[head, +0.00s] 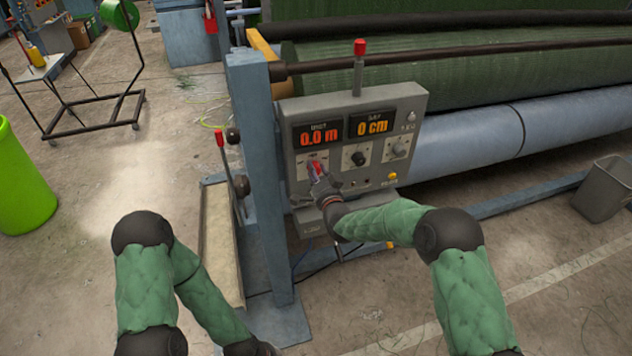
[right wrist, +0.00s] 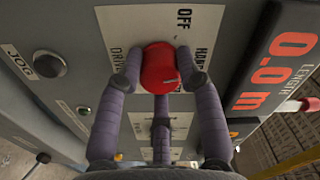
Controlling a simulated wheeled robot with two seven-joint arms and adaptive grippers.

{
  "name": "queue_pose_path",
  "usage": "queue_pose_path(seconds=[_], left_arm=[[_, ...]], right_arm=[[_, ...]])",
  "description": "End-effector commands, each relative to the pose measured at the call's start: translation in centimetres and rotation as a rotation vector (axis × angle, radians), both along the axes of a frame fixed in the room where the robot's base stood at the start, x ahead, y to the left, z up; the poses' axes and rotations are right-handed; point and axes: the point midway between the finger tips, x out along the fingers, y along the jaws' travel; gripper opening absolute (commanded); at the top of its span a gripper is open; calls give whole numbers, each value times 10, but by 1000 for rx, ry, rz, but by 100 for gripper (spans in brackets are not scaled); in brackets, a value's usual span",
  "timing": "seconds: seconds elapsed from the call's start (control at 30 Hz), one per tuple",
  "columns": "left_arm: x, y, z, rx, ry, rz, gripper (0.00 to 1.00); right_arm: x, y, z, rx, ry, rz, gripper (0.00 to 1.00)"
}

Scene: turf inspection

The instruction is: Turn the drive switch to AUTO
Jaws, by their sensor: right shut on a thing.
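The drive switch is a red round knob (right wrist: 159,68) on a white label plate (right wrist: 192,25) in the right wrist view. OFF and DRIVE are readable there, with a partly covered word at the right; I cannot read AUTO or tell where the knob points. My right gripper (right wrist: 155,75) is shut on the knob, with purple-grey fingers on both sides of it. In the head view, my right gripper (head: 316,172) is at the lower left of the grey control box (head: 340,104) and covers most of the switch. My left arm shows at lower left, but its gripper is out of frame.
Displays reading 0.0 m (head: 319,135) and 0 cm (head: 372,124) sit above a black dial (head: 358,157). A red-tipped lever (head: 221,140) stands left of the blue post (head: 262,170). A green roll (head: 450,75) lies behind, and a grey bin (head: 605,188) stands at right.

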Motion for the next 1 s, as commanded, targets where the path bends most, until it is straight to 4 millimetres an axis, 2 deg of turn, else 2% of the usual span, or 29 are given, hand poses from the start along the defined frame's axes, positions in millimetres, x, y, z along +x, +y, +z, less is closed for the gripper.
queue_pose_path(seconds=[0.03,1.0], left_arm=[[0,0,-13,0,0,0,0],[0,0,-140,0,0,0,0]], right_arm=[[1,-1,-1,45,6,-3,4],[1,-2,-2,917,289,-1,4]])
